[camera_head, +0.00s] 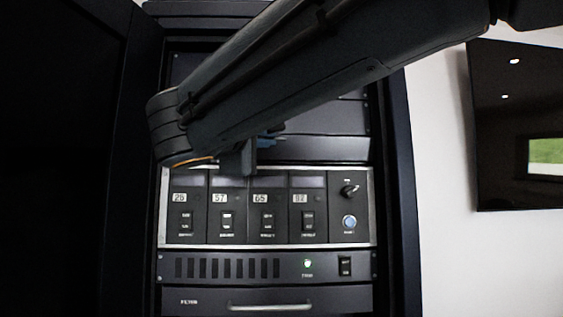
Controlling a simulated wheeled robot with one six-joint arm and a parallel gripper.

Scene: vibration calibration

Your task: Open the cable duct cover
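I cannot pick out the cable duct cover for certain. Dark blank panels (335,117) sit in the upper rack, partly behind my arm, and none carries a readable label. My arm crosses the upper rack from the top right. The end of my gripper (250,158) shows below the arm, in front of the rack just above the silver-framed module row.
The silver-framed panel (270,246) holds several numbered modules, a black knob (349,190) and a blue button (349,222). Below are a vented unit (225,268) with a green light and a drawer with a handle (270,306). A dark door stands left; a wall screen (510,120) hangs right.

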